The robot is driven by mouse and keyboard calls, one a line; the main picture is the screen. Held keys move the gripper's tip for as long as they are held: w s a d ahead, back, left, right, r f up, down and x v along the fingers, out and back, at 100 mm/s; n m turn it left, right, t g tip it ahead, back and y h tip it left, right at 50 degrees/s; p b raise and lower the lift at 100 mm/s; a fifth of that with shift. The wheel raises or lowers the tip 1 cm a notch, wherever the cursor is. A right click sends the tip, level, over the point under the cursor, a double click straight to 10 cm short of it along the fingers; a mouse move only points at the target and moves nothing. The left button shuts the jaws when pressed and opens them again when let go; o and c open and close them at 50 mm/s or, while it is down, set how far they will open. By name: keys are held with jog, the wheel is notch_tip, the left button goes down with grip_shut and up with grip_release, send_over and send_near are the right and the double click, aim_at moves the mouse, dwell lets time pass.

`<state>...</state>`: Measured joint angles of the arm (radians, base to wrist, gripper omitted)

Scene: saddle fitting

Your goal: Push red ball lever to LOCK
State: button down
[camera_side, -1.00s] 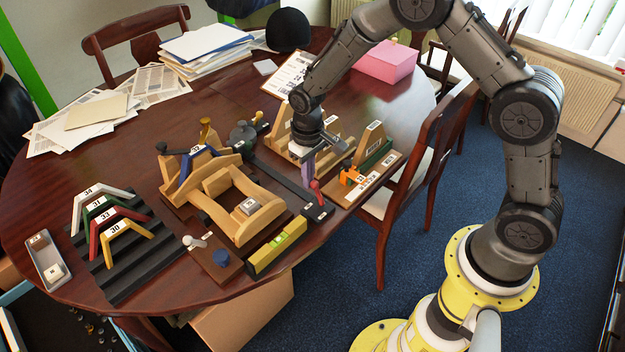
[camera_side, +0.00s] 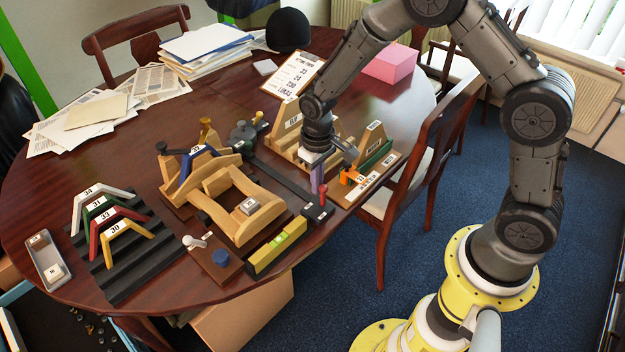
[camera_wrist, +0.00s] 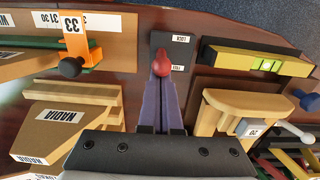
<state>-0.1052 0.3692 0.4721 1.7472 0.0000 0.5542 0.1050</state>
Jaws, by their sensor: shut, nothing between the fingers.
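The red ball lever (camera_wrist: 162,64) stands at the black lever plate (camera_wrist: 168,47) in the wrist view. A white LOCK label (camera_wrist: 181,38) is at the plate's far end, and a second label nearer me is too small to read. My gripper (camera_wrist: 161,100) has purple fingers shut together and empty. Their tips are right behind the red ball, on the side away from the LOCK label; I cannot tell if they touch. In the side view, my gripper (camera_side: 318,186) is low beside the red ball (camera_side: 323,189), above the dark plate (camera_side: 318,212).
An orange clamp piece (camera_side: 350,176) on a wooden board stands right of the lever. A yellow level (camera_side: 278,248) and a wooden saddle frame (camera_side: 228,190) stand left. Wooden stands labelled NADIA (camera_wrist: 65,115) are close to the fingers. The table edge lies just beyond the plate.

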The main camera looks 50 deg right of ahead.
jog(key=shift+s, duration=0.5)
jog(key=shift+w, duration=0.1)
jog(key=shift+w+r, duration=0.1)
jog(key=shift+w, duration=0.45)
notch_tip(320, 180, up, 7)
dwell(0.7)
